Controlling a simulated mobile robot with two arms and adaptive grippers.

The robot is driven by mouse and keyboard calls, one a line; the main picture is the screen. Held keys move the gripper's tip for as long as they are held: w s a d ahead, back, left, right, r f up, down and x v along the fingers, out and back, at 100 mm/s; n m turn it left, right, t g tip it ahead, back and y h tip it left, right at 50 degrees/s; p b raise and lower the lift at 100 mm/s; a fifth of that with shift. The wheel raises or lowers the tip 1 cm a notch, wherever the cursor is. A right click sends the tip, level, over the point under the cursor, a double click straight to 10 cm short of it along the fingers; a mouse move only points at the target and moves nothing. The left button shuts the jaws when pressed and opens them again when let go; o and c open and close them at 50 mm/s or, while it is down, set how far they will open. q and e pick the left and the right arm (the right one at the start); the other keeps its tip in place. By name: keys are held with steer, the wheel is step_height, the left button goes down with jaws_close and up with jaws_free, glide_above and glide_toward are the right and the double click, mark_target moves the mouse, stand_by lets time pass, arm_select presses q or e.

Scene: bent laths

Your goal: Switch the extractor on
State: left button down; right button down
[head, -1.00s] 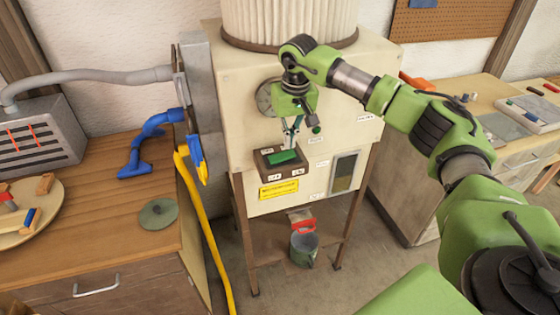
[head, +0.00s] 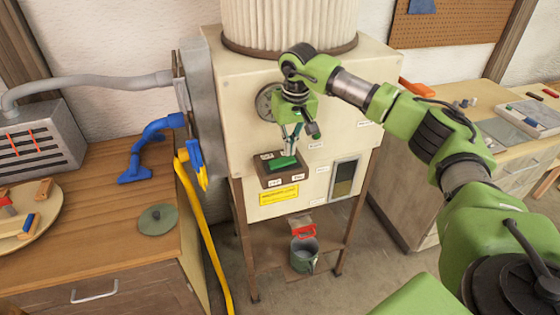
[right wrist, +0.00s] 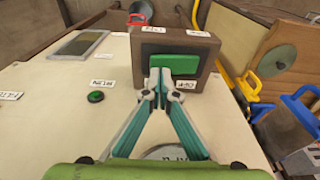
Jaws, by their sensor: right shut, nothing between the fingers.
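The extractor is a cream cabinet (head: 230,110) with a pale pleated drum on top. On its front is a dark switch box (head: 262,178) with a green switch paddle (head: 284,163), which also shows in the right wrist view (right wrist: 173,64). My right gripper (head: 289,151) is shut and empty. In the right wrist view its fingertips (right wrist: 160,75) are at the paddle's near edge and overlap it. I cannot tell whether they press on it. Small labels around the paddle are too small to read surely. My left gripper is not in view.
A yellow label (head: 279,194) is below the switch box, and a small window (head: 344,179) is to its right.

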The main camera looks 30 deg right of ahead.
mark_target(289, 159)
steer(key=shift+f+b, duration=0.65)
steer(key=shift+f, duration=0.45)
stand_by(0.9)
steer(key=shift+r+p, duration=2.55)
steer(key=shift+r, duration=1)
